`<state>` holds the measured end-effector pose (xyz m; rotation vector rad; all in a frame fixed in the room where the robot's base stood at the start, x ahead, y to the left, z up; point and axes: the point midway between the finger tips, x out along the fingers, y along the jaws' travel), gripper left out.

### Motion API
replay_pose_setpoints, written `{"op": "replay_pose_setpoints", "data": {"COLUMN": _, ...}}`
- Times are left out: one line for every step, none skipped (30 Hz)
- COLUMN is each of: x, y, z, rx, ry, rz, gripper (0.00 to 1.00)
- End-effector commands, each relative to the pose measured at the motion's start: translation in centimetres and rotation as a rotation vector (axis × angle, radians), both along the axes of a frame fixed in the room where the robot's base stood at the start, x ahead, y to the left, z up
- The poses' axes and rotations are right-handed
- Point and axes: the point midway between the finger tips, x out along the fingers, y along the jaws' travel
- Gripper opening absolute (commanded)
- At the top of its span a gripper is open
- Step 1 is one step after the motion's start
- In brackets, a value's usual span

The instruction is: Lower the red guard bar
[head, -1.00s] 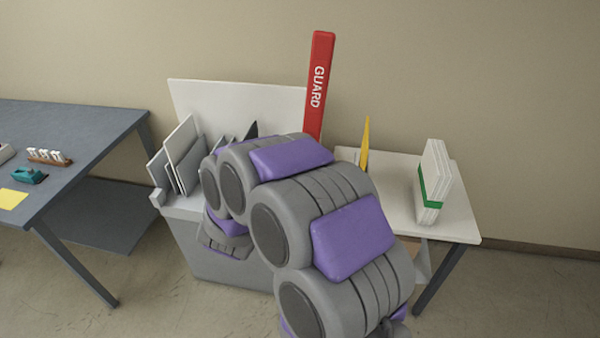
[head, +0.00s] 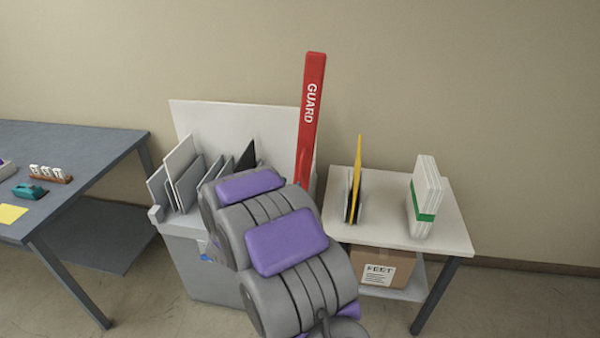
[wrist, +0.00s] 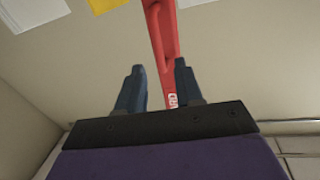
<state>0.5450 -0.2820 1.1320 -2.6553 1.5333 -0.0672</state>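The red guard bar (head: 311,100) stands nearly upright, tilted slightly right at its top, at the right side of the grey laminator cabinet (head: 197,262). Its white GUARD lettering shows, and a handle low on it (head: 302,165) shows just above my arm. In the wrist view the red bar (wrist: 163,40) runs between and beyond my fingers, with the handle near the top edge. My gripper (wrist: 160,68) is open, its two dark blue fingers apart with nothing held. The fingertips look short of the handle; contact cannot be told. In the head view my arm hides the gripper and the bar's base.
Grey and white panels (head: 184,172) stand in the cabinet top. A white side table (head: 390,232) at right holds a yellow-edged upright piece (head: 355,175) and a green-banded white stack (head: 425,190). A cardboard box (head: 385,265) sits below. A dark desk (head: 75,150) is at left.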

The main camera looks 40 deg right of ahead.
Motion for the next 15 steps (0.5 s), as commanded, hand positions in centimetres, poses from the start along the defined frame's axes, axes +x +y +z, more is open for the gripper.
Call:
{"op": "replay_pose_setpoints", "data": {"x": 0.4, "y": -1.1, "z": -0.1, "rx": -0.004, "ry": 0.000, "rz": -0.004, "gripper": 0.36}}
{"op": "replay_pose_setpoints", "data": {"x": 0.7, "y": -1.7, "z": -0.1, "rx": -0.004, "ry": -0.001, "rz": -0.005, "gripper": 0.36}}
{"op": "replay_pose_setpoints", "data": {"x": 1.1, "y": -2.4, "z": -0.1, "rx": -0.002, "ry": -0.001, "rz": -0.004, "gripper": 0.36}}
{"op": "replay_pose_setpoints", "data": {"x": 1.4, "y": -2.9, "z": -0.1, "rx": -0.001, "ry": -0.002, "rz": -0.004, "gripper": 0.36}}
{"op": "replay_pose_setpoints", "data": {"x": 1.7, "y": -3.4, "z": -0.1, "rx": -0.001, "ry": -0.002, "rz": -0.003, "gripper": 0.36}}
{"op": "replay_pose_setpoints", "data": {"x": 2.0, "y": -4.1, "z": -0.1, "rx": -0.002, "ry": -0.001, "rz": -0.004, "gripper": 0.36}}
{"op": "replay_pose_setpoints", "data": {"x": 2.3, "y": -4.6, "z": -0.1, "rx": -0.002, "ry": -0.002, "rz": -0.004, "gripper": 0.36}}
{"op": "replay_pose_setpoints", "data": {"x": 2.5, "y": -5.1, "z": -0.1, "rx": -0.001, "ry": -0.002, "rz": -0.005, "gripper": 0.36}}
{"op": "replay_pose_setpoints", "data": {"x": 2.9, "y": -5.6, "z": -0.1, "rx": 0.001, "ry": -0.003, "rz": -0.003, "gripper": 0.36}}
{"op": "replay_pose_setpoints", "data": {"x": 3.2, "y": -6.0, "z": -0.1, "rx": 0.001, "ry": -0.003, "rz": -0.003, "gripper": 0.36}}
{"op": "replay_pose_setpoints", "data": {"x": 3.4, "y": -6.4, "z": 0.0, "rx": 0.000, "ry": -0.004, "rz": -0.002, "gripper": 0.36}}
{"op": "replay_pose_setpoints", "data": {"x": 3.7, "y": -6.7, "z": 0.0, "rx": -0.002, "ry": -0.005, "rz": -0.002, "gripper": 0.36}}
{"op": "replay_pose_setpoints", "data": {"x": 3.8, "y": -7.0, "z": 0.0, "rx": -0.003, "ry": -0.003, "rz": -0.002, "gripper": 0.36}}
{"op": "replay_pose_setpoints", "data": {"x": 4.0, "y": -7.3, "z": 0.0, "rx": -0.002, "ry": -0.001, "rz": -0.002, "gripper": 0.36}}
{"op": "replay_pose_setpoints", "data": {"x": 4.2, "y": -7.5, "z": 0.0, "rx": -0.002, "ry": -0.001, "rz": -0.001, "gripper": 0.36}}
